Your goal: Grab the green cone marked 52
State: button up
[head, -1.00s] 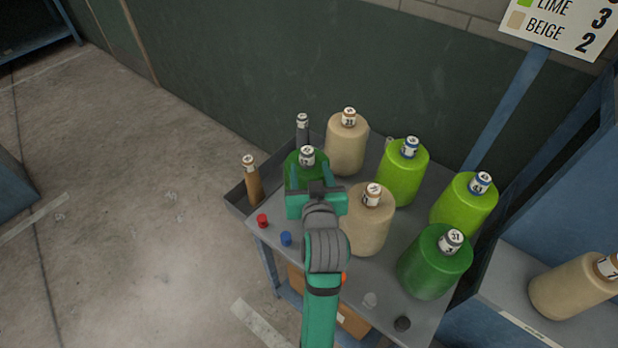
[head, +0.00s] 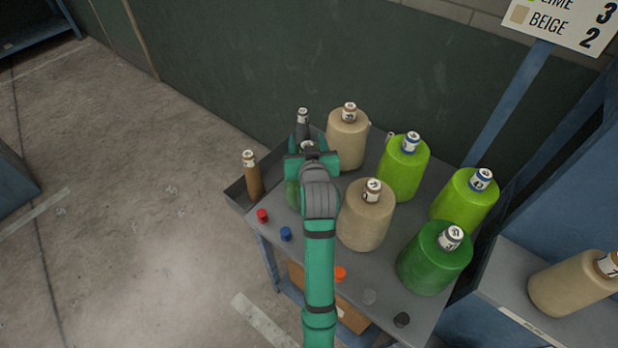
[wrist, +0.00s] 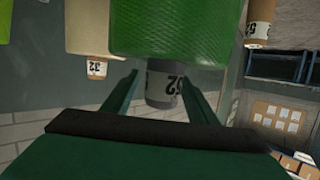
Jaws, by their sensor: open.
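The green cone (head: 292,194) stands at the back left of the grey cart, mostly hidden by my gripper in the head view. In the wrist view the green cone (wrist: 185,32) fills the top middle, and its narrow grey tip has a label reading 52 (wrist: 165,85). My gripper (wrist: 160,88) is open, with one finger on each side of the labelled tip. I cannot tell whether either finger touches it. In the head view my gripper (head: 309,150) is over the top of this cone. Another dark green cone (head: 432,262) stands at the cart's front right.
Beige cones (head: 346,140) (head: 364,225) and lime cones (head: 403,172) (head: 463,205) stand close by on the cart (head: 385,290). A brown spool (head: 253,180) stands in a side tray. A dark wall (head: 260,80) is behind. Small coloured caps lie along the front edge.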

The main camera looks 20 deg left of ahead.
jog(key=shift+w+a+f, duration=0.15)
jog(key=shift+w+a, duration=0.1)
jog(key=shift+a, duration=0.15)
jog(key=shift+d, duration=0.1)
